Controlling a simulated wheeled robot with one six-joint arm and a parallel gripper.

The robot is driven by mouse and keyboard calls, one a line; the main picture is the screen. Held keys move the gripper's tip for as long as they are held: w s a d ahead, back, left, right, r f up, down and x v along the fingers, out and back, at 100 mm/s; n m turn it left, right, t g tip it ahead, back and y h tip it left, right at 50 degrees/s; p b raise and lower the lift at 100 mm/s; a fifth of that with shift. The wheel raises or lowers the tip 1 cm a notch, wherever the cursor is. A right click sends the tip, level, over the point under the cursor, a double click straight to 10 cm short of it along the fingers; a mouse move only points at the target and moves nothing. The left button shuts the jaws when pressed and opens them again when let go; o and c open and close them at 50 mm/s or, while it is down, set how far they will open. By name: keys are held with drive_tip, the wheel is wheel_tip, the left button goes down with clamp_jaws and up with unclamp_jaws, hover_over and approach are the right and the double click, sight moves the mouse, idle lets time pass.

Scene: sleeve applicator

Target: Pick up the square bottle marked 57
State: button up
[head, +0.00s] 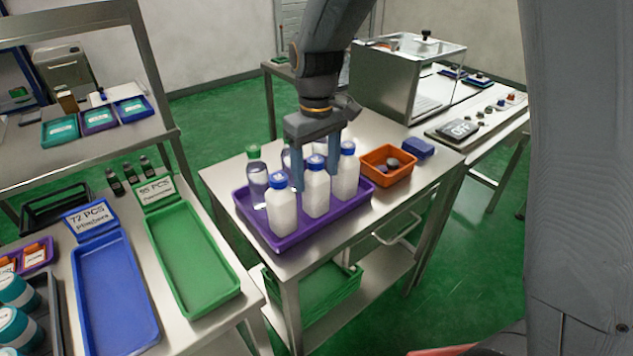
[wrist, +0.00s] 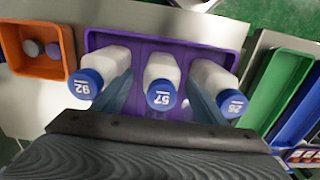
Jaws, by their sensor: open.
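The square bottle marked 57 (wrist: 163,68) is white with a blue cap, the middle one of three in the front row; in the head view it is the middle bottle (head: 316,195). It stands upright in the purple tray (head: 290,240). My gripper (head: 315,178) is open and points down over it. In the wrist view, one finger of my gripper (wrist: 160,84) is on each side of bottle 57. Bottle 92 (wrist: 106,60) and bottle 26 (wrist: 212,78) flank it, beyond the fingers. Whether the fingers touch any bottle is unclear.
Other bottles (head: 257,182) stand behind in the same tray, partly hidden. An orange bin (head: 390,178) with dark items is to the right, with a blue box (head: 418,148) beyond it. Green (head: 190,258) and blue trays (head: 115,295) lie on the left table.

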sight(316, 192)
drive_tip(key=shift+s+a+f, duration=0.1)
drive_tip(key=shift+a+f, duration=0.05)
drive_tip(key=shift+f, duration=0.65)
drive_tip(key=shift+f+p, duration=0.9)
drive_tip(key=shift+f, duration=1.3)
drive_tip(key=c, duration=1.4)
